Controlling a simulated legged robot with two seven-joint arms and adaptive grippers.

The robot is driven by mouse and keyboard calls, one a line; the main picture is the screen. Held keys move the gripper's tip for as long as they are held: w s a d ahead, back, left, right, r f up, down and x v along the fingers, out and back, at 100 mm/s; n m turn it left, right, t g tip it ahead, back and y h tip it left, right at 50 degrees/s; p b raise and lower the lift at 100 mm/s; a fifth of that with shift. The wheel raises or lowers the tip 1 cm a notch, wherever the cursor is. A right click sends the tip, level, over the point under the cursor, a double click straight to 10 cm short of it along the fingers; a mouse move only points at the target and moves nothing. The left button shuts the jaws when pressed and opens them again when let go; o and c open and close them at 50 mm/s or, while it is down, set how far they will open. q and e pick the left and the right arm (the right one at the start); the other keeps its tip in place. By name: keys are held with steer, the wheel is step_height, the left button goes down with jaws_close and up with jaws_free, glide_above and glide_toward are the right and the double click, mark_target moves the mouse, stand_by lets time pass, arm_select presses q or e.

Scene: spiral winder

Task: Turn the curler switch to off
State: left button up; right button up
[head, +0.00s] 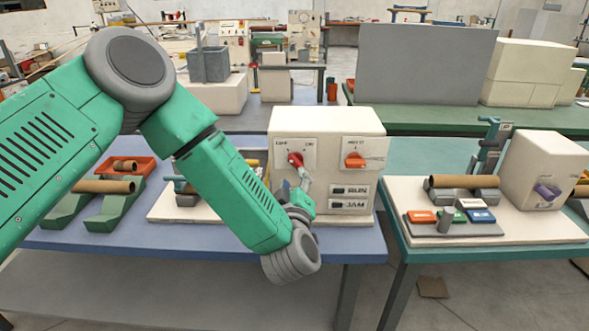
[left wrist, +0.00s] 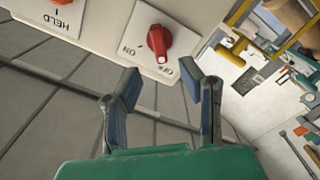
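The cream control box (head: 343,121) stands on the blue table, with two switch plates on its front. The red switch knob (head: 295,159) is on the left plate. In the left wrist view the red knob (left wrist: 158,42) sits on a white plate marked ON and OFF, seen upside down; which mark it points to is hard to tell. My left gripper (head: 291,189) is just below and in front of this knob. In the left wrist view its fingers (left wrist: 163,76) are spread and empty, with the knob beyond the tips, apart from them. My right gripper is not in view.
An orange-red knob (head: 355,160) is on the right plate, close to the red one. Two label plates (head: 350,190) lie below it. Cardboard tubes (head: 104,186) rest on green stands at left. A second table (head: 405,245) with a similar machine stands at right.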

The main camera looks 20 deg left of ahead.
arm_select(q)
steer(key=v, duration=0.4)
steer(key=shift+s, duration=0.1)
steer(key=s+a+f+m+g+h+b, duration=0.1)
steer(key=s+f+m+g+h, duration=0.25)
steer(key=s+f, duration=0.55)
steer(key=s+f+m+g+h+b, duration=0.25)
steer(key=s+f+m+g, duration=0.2)
steer(key=f, duration=0.95)
steer(key=s+a+f+m+g, duration=0.2)
steer(key=s+a+f+g, duration=0.2)
steer(key=s, duration=0.7)
steer(key=s+a+f+m+g+y, duration=0.1)
steer(key=s+a+f+m+g, duration=0.1)
steer(key=s+a, duration=0.4)
steer(key=s+f+g, duration=0.1)
steer(key=s+g, duration=0.1)
steer(key=s, duration=0.3)
steer(key=shift+a+f+g+b, duration=0.15)
steer(key=shift+f+g+b, duration=0.15)
steer(key=shift+f+g, duration=0.1)
